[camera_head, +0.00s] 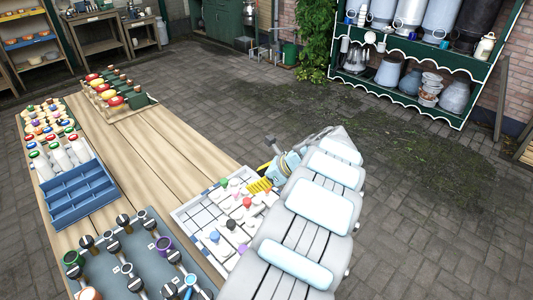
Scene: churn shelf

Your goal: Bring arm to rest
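My arm reaches from the bottom centre up and to the right, over the right edge of the wooden table (160,150). Its grey links with pale pads fill the lower middle of the view. My gripper (270,148) is small and partly hidden near the far end of the arm; only dark bits show beside a pale blue part. I cannot make out its fingers or whether it holds anything.
A white tray (190,213) with coloured-top pieces lies beside my arm, partly covered by it. A blue divided crate (80,208), bottles (60,160), a grey valve board (110,270) and a tray of jars (117,102) stand on the table. Open paving lies right; a green shelf (400,52) stands behind.

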